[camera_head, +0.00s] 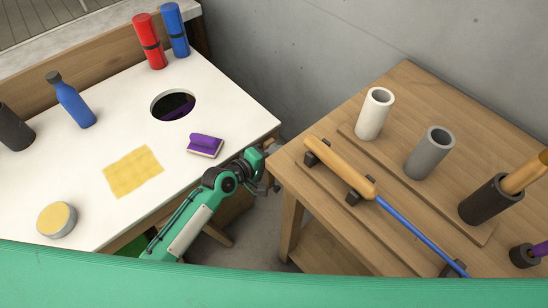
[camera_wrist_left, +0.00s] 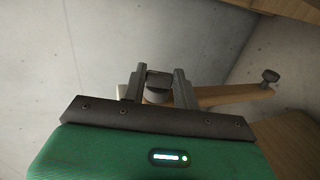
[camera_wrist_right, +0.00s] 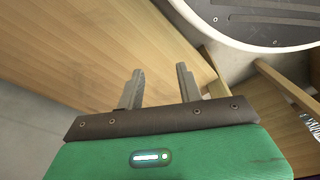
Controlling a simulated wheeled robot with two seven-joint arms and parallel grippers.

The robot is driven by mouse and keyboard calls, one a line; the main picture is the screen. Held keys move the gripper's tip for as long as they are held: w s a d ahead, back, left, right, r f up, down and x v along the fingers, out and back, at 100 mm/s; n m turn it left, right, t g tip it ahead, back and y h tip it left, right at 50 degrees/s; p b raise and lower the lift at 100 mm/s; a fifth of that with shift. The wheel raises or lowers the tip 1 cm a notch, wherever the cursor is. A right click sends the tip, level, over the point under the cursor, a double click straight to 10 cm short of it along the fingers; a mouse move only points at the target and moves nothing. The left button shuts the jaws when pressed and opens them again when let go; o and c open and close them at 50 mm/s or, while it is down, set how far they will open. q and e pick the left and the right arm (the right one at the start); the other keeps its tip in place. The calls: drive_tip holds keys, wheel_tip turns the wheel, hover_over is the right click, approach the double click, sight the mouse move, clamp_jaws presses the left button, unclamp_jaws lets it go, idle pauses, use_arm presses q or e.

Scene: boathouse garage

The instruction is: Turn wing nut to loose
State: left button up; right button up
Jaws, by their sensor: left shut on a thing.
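In the left wrist view a wing nut (camera_wrist_left: 157,94), a small grey-brown knob, sits on a pale wooden bar (camera_wrist_left: 222,95). My left gripper (camera_wrist_left: 158,78) is shut on it, one finger on each side. A second dark knob (camera_wrist_left: 270,77) stands at the bar's right end, apart from the gripper. In the head view my left gripper (camera_head: 273,188) is low in the gap between the two tables; the nut is not clear there. My right gripper (camera_wrist_right: 160,75) shows in the right wrist view, with its fingers apart and nothing between them.
The wooden table (camera_head: 410,85) holds a paddle-like tool (camera_head: 340,168) and cups. A wooden panel (camera_wrist_right: 90,50) lies close beyond my right gripper. A concrete wall stands behind.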

use_arm(q)
drive_tip(key=shift+f+t+h+b, duration=0.15)
drive_tip(key=shift+t+h+b, duration=0.25)
drive_tip(key=shift+b, duration=1.1)
use_arm(e)
drive_tip(key=w+a+r, duration=0.1)
drive_tip(key=w+r, duration=0.2)
drive_tip(key=r, duration=0.7)
drive_tip(key=shift+a, duration=0.2)
use_arm(q)
drive_tip(key=o, duration=1)
drive_tip(key=shift+c, duration=0.2)
drive_tip(key=shift+s+a, duration=0.1)
use_arm(e)
drive_tip(key=shift+w, duration=0.1)
use_arm(q)
drive_tip(key=v, duration=1.3)
drive_tip(key=shift+s+a, duration=0.2)
use_arm(e)
drive_tip(key=shift+r, duration=0.2)
